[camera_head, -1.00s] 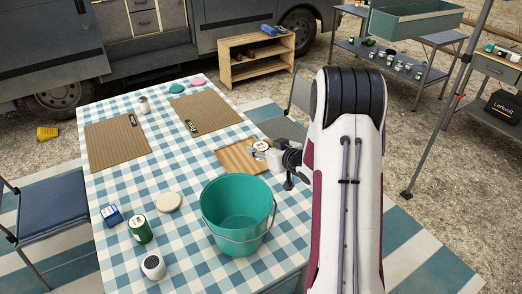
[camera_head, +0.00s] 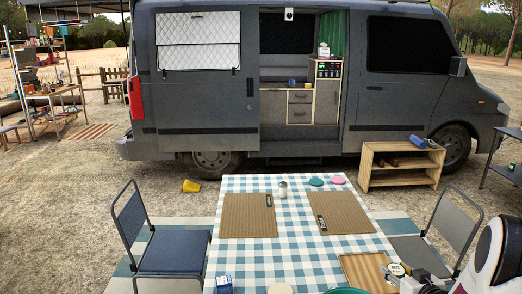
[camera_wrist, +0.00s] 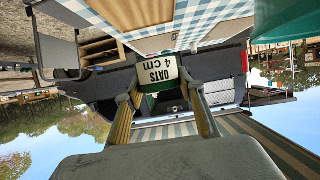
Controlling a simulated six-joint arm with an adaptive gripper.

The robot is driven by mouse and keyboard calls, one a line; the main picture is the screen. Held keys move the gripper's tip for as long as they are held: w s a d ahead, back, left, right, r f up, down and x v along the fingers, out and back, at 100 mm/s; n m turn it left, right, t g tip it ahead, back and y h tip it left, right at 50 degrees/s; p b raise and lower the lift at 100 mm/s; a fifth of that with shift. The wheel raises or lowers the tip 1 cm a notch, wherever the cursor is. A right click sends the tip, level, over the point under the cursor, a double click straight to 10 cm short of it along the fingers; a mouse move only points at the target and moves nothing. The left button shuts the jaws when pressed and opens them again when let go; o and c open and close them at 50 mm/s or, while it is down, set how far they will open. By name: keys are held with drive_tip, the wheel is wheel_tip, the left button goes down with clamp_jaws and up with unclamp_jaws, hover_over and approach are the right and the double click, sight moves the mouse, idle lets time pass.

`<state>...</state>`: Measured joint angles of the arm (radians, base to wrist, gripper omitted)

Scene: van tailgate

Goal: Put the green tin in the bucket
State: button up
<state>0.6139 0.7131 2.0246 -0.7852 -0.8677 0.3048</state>
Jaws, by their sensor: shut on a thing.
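My gripper (camera_wrist: 160,88) is shut on a tin (camera_wrist: 161,70) with a white label reading "OATS 4 CM" and a green body. In the head view the held tin (camera_head: 397,270) shows a pale round top, over or near the wooden board at the table's right side. The teal bucket (camera_head: 346,291) shows only its rim at the bottom edge of the head view. It also shows in the wrist view's top right corner (camera_wrist: 285,18), apart from the tin. Another green tin, seen earlier left of the bucket, is outside the head view now.
The checked table (camera_head: 290,250) carries two brown placemats (camera_head: 248,215), a white shaker (camera_head: 283,190), a blue box (camera_head: 224,284) and a pale disc (camera_head: 280,288). The wooden board (camera_head: 366,270) lies near my gripper. Chairs (camera_head: 170,250) stand at both sides, a van behind.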

drive_tip(key=shift+s+d+f+m+h, duration=0.3)
drive_tip(key=shift+s+d+m+h, duration=0.15)
drive_tip(key=shift+d+h, duration=0.1)
drive_tip(key=shift+s+r, duration=0.1)
drive_tip(key=shift+s, duration=0.1)
drive_tip(key=shift+s+a+r+m+h, duration=0.1)
drive_tip(key=shift+a+m+h, duration=0.05)
drive_tip(key=shift+m+h, duration=0.2)
drive_tip(key=a+r, duration=0.5)
drive_tip(key=a, duration=0.8)
drive_tip(key=a+r+n+y, duration=0.1)
drive_tip(key=a+r, duration=0.4)
drive_tip(key=a, duration=0.8)
drive_tip(key=shift+s+a+r+y, duration=0.15)
drive_tip(key=shift+s+a+y, duration=0.15)
drive_tip(key=shift+s+a, duration=0.15)
drive_tip(key=shift+d, duration=0.2)
